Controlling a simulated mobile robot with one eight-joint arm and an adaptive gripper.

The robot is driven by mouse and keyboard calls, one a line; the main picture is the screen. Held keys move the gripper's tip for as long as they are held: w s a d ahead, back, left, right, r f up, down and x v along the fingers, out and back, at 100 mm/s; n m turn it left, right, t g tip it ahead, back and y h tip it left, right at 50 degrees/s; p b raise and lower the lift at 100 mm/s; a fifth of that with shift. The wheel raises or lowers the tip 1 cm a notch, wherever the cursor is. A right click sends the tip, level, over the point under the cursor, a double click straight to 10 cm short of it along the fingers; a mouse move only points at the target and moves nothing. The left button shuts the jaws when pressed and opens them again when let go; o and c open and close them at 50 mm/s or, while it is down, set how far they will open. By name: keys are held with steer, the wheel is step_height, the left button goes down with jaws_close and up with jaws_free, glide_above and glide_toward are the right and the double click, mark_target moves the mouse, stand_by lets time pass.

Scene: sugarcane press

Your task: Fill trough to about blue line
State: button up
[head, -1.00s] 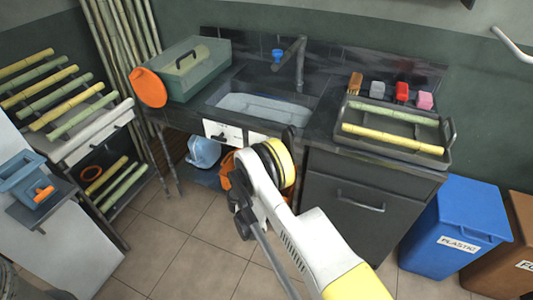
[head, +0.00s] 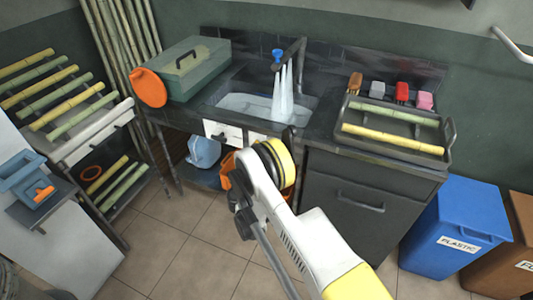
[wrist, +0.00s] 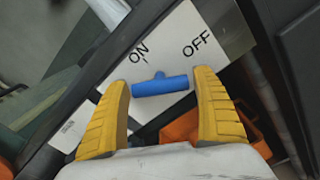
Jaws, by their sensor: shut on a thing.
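In the wrist view my gripper (wrist: 160,105) has its two yellow fingers on either end of a blue handle (wrist: 160,86). The handle is on a white plate marked ON and OFF (wrist: 185,35), and its short stub points to ON. In the head view the trough (head: 222,92) is set in the dark counter and holds pale water. Water streams (head: 283,95) fall from the tap (head: 297,62) into it. I cannot make out a blue line. My arm hides the gripper in the head view.
A green toolbox (head: 190,68) and an orange disc (head: 148,87) are left of the trough. A tray with cane (head: 395,130) is to the right. A blue plastic bin (head: 458,230) stands on the floor at right. Open tiled floor lies in front.

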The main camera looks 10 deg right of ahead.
steer(key=shift+m, duration=0.3)
steer(key=o, duration=1.2)
steer(key=shift+c, duration=0.2)
step_height(320, 180, up, 10)
steer(key=shift+r, duration=0.1)
